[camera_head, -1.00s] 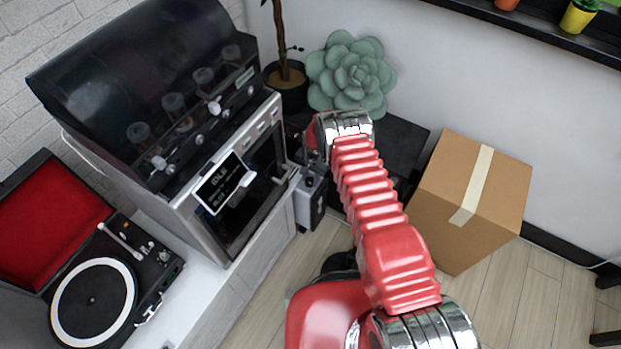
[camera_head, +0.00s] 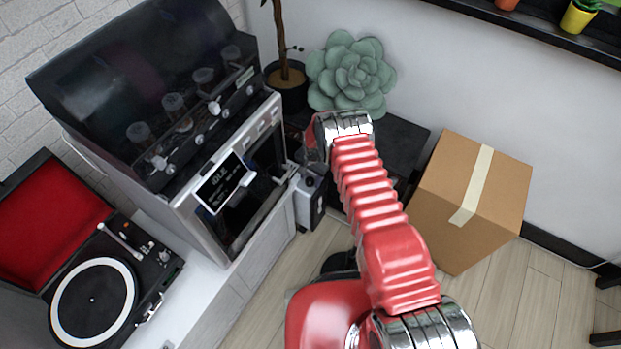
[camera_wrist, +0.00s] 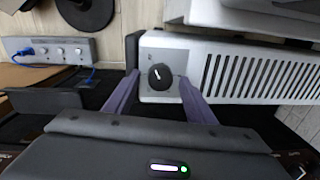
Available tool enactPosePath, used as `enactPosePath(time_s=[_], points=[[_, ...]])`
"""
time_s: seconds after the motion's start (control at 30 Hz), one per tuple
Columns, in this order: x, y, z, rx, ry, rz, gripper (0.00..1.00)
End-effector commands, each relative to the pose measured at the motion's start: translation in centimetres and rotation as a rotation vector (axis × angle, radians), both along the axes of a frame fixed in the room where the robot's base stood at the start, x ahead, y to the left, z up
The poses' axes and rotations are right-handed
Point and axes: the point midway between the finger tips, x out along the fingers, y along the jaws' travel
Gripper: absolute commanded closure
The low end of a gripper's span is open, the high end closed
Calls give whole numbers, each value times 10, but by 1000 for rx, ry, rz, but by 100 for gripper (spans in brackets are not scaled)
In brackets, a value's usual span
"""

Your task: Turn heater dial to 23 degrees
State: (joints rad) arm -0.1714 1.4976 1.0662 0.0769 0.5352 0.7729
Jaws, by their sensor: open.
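The heater is a light grey box with a slotted grille (camera_wrist: 262,74) and a plain front panel. Its round black dial (camera_wrist: 160,76) has a white pointer mark tilted from straight up. A small marking above the dial is too small to read. My gripper (camera_wrist: 159,81) is open, with one purple finger on each side of the dial in the wrist view. I cannot tell whether either finger touches it. In the head view a grey box with a dark knob (camera_head: 308,182), which looks like the heater, stands beside the large machine; my arm hides my gripper there.
A coffee-style machine (camera_head: 205,170) with an "IDLE" screen and a turntable (camera_head: 93,300) stand at left. A cardboard box (camera_head: 470,200) is at right, a succulent (camera_head: 350,75) behind. A grey unit with knobs and a blue cable (camera_wrist: 55,50) is at left in the wrist view.

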Motion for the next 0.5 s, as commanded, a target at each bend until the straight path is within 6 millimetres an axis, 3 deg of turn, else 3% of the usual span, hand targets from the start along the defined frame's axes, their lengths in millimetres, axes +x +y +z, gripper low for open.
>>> enactPosePath(time_s=[0.27,0.5], points=[[0,0,6,-1,-1,0,50],[0,-1,28,0,-1,0,50]])
